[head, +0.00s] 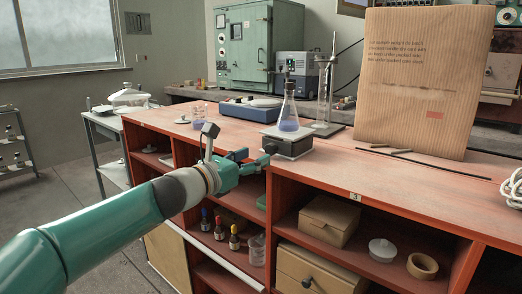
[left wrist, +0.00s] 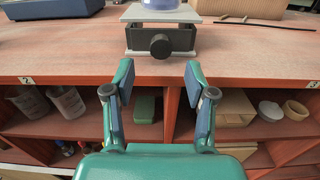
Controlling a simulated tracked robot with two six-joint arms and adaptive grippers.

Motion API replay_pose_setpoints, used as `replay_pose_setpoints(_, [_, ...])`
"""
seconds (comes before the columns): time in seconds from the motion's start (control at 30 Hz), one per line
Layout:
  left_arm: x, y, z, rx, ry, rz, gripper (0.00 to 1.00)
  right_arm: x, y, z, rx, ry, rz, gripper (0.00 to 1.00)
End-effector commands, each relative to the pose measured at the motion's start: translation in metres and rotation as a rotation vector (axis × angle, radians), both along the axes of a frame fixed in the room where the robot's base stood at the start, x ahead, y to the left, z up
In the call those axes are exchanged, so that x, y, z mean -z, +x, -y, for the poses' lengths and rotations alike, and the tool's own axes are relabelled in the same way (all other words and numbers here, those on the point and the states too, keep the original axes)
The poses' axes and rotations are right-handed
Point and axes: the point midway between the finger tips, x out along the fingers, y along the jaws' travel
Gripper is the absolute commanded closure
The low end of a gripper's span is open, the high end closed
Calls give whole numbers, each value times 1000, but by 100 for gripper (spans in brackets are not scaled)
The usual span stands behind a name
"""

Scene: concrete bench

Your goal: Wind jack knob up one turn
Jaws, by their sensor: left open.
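The lab jack (head: 288,146) stands on the red bench top near its front edge, with a flask of blue liquid (head: 289,115) on its plate. In the left wrist view, the jack's dark round knob (left wrist: 160,46) faces me, and the flask is cut off at the top. My left gripper (head: 254,160) is open and empty in front of the jack. In the left wrist view, its two fingers (left wrist: 158,76) stand either side of the knob's line, apart from it and short of it. My right gripper is out of view.
A beaker (head: 199,115) and blue device (head: 250,107) stand left of the jack, and a tall cylinder (head: 324,95) behind it. A cardboard sheet (head: 420,80) stands to the right. Rods (head: 390,152) lie before it. Shelves below the bench edge hold boxes and bottles.

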Motion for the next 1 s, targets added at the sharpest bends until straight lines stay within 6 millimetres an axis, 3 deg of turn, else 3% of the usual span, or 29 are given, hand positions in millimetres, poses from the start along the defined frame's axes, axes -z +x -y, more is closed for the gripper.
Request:
replay_pose_setpoints(0.1, [-2, 20, 16, 3, 1, 0, 44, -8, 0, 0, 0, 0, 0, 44])
replay_pose_setpoints(0.3, [-1, 41, 30, 0, 2, -1, 44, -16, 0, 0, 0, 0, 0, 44])
replay_pose_setpoints(0.73, [0, 48, 35, 0, 1, -1, 44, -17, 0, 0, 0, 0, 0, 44])
replay_pose_setpoints(1.0, [0, 48, 34, -1, 1, 0, 88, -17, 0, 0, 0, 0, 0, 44])
